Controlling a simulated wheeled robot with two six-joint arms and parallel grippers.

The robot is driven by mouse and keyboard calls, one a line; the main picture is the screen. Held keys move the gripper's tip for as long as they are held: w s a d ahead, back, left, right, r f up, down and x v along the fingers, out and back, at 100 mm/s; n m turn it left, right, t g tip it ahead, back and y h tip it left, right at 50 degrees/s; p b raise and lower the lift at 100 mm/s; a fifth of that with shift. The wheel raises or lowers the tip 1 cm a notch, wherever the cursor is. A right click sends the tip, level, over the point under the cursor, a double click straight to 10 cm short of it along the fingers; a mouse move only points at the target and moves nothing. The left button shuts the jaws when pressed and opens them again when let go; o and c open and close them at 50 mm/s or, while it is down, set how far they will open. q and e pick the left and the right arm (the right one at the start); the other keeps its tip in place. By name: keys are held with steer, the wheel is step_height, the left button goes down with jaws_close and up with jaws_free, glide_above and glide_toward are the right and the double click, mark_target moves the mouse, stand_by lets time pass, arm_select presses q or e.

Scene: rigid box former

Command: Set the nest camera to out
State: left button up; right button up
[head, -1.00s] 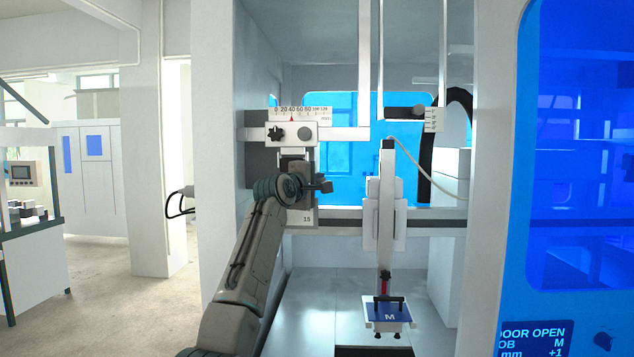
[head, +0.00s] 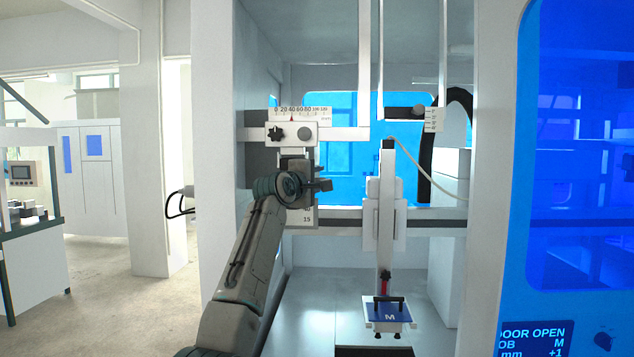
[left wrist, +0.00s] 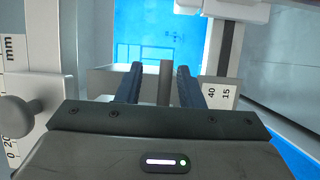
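I cannot single out a part marked as the nest camera. My left gripper (head: 322,185) is raised in front of a carriage with a small plate marked 40 and 15 (head: 307,218). The same plate shows in the left wrist view (left wrist: 213,95), right of the fingers. There the gripper (left wrist: 160,86) is open. A short grey-brown post (left wrist: 165,82) stands between its fingers, nearer the right one, with a gap to the left finger. I cannot tell whether the right finger touches it. My right gripper is not in view.
Above is a 0-to-100 scale (head: 302,112) with a red pointer and a dark knob (head: 276,134). A blue plate marked M (head: 388,315) hangs on a vertical slide to the right. A blue door (head: 575,150) stands far right; its display (head: 537,338) reads DOOR OPEN.

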arm_select(q)
steer(key=shift+f, duration=0.15)
steer(key=shift+s+a+f+b, duration=0.2)
steer(key=shift+s+b, duration=0.1)
steer(key=shift+b, duration=0.15)
steer(key=b+v, duration=0.6)
steer(key=v, duration=0.4)
steer(key=shift+r, duration=0.25)
